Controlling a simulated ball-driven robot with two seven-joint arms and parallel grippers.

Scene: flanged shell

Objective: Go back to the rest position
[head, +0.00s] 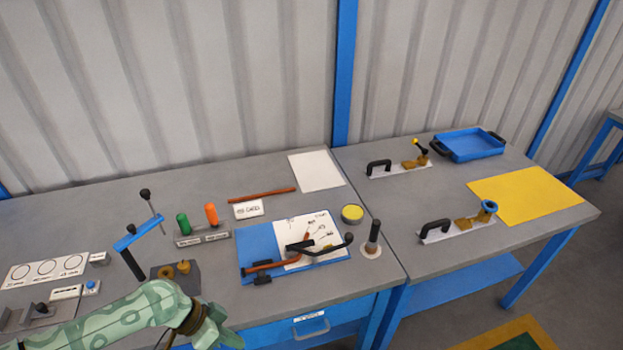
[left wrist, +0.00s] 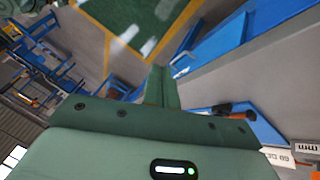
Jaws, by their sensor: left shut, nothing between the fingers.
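My left arm comes in at the lower left of the head view, over the front edge of the grey workbench (head: 100,205). My left gripper (head: 228,342) is at the bottom edge of that view, partly cut off. In the left wrist view my left gripper (left wrist: 161,78) shows with its green fingers closed together and nothing between them. Below and beyond it are the floor and the bench's blue front. My right gripper is in neither view.
A blue board (head: 258,250) with papers and bent pipes lies near the gripper. A small clamp stand (head: 130,240) rises left of it. Green (head: 183,224) and orange (head: 211,213) handles stand behind. A second bench at right holds a blue tray (head: 470,153) and yellow sheet (head: 525,195).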

